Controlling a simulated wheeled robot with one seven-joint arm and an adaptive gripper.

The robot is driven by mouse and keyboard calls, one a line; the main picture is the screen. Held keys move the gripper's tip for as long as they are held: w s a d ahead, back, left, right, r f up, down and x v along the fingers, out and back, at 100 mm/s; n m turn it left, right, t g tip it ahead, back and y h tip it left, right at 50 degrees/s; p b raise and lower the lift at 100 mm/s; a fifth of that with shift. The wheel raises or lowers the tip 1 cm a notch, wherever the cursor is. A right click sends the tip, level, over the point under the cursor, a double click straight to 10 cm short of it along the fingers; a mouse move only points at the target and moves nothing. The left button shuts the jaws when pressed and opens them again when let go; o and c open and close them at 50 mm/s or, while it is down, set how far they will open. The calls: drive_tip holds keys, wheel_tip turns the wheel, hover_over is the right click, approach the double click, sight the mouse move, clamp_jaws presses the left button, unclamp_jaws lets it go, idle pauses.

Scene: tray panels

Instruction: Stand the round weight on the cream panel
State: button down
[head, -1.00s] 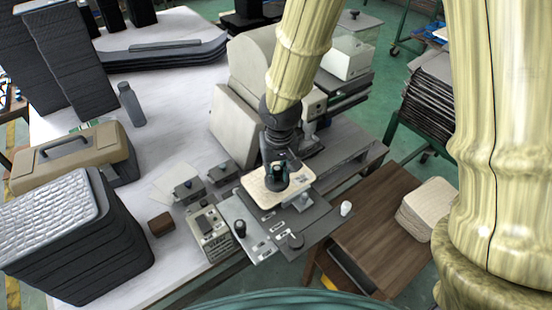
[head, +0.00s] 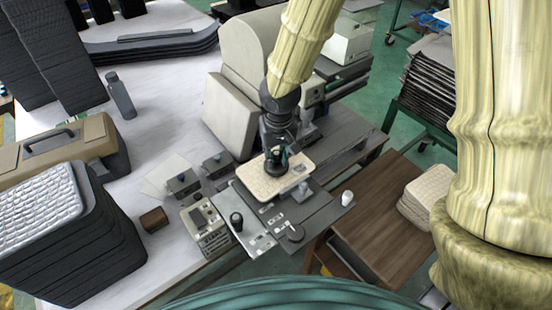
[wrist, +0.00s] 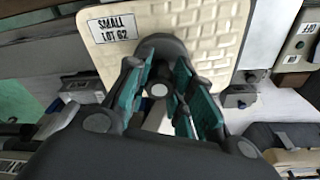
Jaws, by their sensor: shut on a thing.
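The cream panel (head: 262,188) lies on a grey flat plate at the front of the machine. In the wrist view the panel (wrist: 210,30) has a brick-like raised pattern and a label reading "SMALL LOT 62". My gripper (head: 277,158) points down over the panel. Its teal finger pads are closed around the round weight (wrist: 164,45), which is dark grey with a pale round top between the pads. In the head view the weight (head: 277,169) shows as a dark disc at the panel's middle, mostly under the fingers. I cannot tell whether its underside touches the panel.
A beige machine (head: 246,55) stands behind the panel. Dark knobs (head: 236,221) and a white knob (head: 348,198) stick up in front and to the right. A small control box (head: 205,225) is at the left. A wooden surface (head: 385,225) lies to the right.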

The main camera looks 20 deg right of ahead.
sight(278, 161)
drive_tip(key=shift+w, duration=0.15)
drive_tip(key=shift+f, duration=0.2)
drive_tip(key=c, duration=1.2)
unclamp_jaws()
drive_tip(key=shift+c, duration=0.2)
drive_tip(key=shift+r, duration=0.1)
wheel_tip(278, 161, up, 12)
drive_tip(key=s+b, duration=0.1)
drive_tip(key=shift+s, duration=0.35)
